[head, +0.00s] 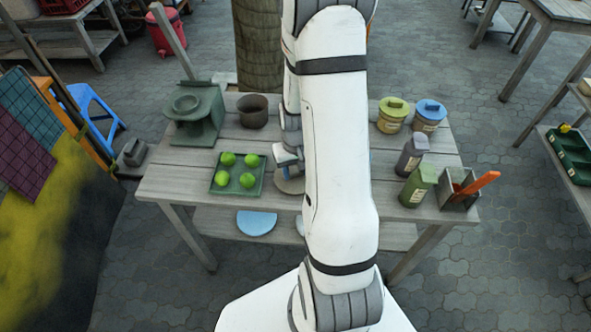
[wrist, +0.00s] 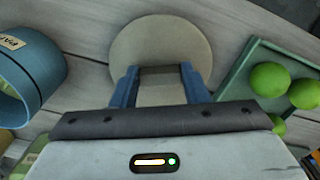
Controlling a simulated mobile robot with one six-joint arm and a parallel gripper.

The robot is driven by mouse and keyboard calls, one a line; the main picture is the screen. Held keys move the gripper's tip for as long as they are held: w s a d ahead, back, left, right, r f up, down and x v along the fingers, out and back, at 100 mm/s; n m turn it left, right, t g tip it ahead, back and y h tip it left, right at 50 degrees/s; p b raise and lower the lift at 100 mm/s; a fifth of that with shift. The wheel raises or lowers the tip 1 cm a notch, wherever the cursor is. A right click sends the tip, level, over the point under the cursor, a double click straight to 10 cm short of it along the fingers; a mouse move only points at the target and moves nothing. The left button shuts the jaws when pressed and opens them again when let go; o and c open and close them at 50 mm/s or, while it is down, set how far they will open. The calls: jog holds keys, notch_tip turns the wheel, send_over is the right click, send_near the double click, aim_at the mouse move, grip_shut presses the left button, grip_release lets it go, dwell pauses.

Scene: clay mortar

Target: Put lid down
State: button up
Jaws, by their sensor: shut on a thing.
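The lid is a round, flat beige disc (wrist: 160,50) with a raised grip on top, seen in the wrist view. My gripper (wrist: 160,84) is shut on this grip, with a blue finger on each side. In the head view my gripper (head: 289,158) points down at the table, and the lid's edge (head: 290,187) shows beneath it, partly hidden by my arm. The lid is level and at or just above the planks; I cannot tell whether it touches them. A blue open container (wrist: 28,75) with a label is at the left in the wrist view.
The wooden table (head: 160,182) bears a green tray (head: 218,187) with several green fruits close left of the lid. A grey-green mortar-like stand (head: 196,125) and a dark pot (head: 254,112) are behind. Lidded jars (head: 392,115) and a tool box (head: 458,190) stand right.

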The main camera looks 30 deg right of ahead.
aim_at(295, 173)
jog(key=shift+f, duration=0.2)
jog(key=shift+f, duration=0.15)
jog(key=o, duration=1)
jog(key=shift+c, duration=0.2)
notch_tip(295, 173, up, 12)
jog(key=s+a+r+n+t, duration=0.2)
jog(key=s+a+r, duration=1)
jog(key=r, duration=0.1)
jog(key=shift+a+r+t, duration=0.15)
jog(key=shift+r+t, duration=0.05)
jog(key=shift+t, duration=0.2)
